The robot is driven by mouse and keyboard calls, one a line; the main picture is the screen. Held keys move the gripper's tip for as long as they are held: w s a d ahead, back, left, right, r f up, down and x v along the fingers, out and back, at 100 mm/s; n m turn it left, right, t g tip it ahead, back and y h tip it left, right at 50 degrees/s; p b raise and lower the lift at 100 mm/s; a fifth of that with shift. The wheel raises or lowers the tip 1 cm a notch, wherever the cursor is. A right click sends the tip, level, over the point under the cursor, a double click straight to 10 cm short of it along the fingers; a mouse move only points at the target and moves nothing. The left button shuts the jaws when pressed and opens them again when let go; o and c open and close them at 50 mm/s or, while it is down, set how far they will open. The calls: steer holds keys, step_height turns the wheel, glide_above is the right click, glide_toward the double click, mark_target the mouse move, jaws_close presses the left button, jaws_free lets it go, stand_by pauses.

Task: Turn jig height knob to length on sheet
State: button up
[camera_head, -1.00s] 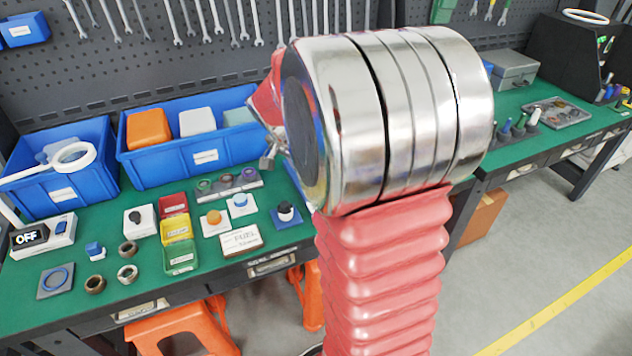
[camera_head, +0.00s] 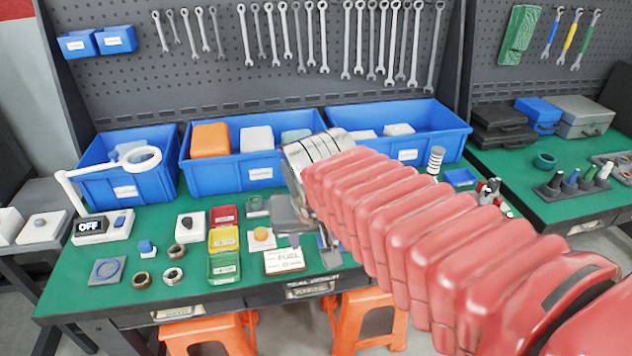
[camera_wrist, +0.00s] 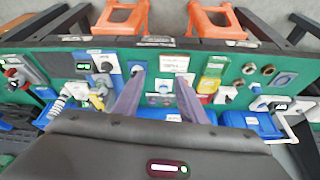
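A white card (camera_head: 284,260) lies near the table's front edge; it reads "FUEL" above a smaller line I cannot read. It also shows in the wrist view (camera_wrist: 175,63). Several knobs show, and I cannot tell for sure which is the jig height knob. A black knob on a blue base (camera_wrist: 137,68) is at my left fingertip in the wrist view. A dark knob (camera_wrist: 104,67) sits beside a green-lit display (camera_wrist: 83,66). An orange knob (camera_head: 261,234) stands behind the card. My gripper (camera_wrist: 160,76) is open and empty above the table, fingers pointing down.
Blue bins (camera_head: 233,176) line the back of the green table. Red, yellow and green trays (camera_head: 223,240), metal rings (camera_head: 174,275), a black-knobbed white box (camera_head: 190,226) and an "OFF" device (camera_head: 102,228) stand to the left. Orange stools (camera_head: 365,315) stand below.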

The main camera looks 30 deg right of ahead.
steer(key=s+a+n+t+y, duration=0.1)
steer(key=s+a+n, duration=0.3)
steer(key=s+a, duration=0.1)
steer(key=shift+s+a+n+y, duration=0.3)
steer(key=shift+s+a, duration=0.1)
steer(key=shift+a, duration=0.2)
steer(key=shift+r, duration=0.1)
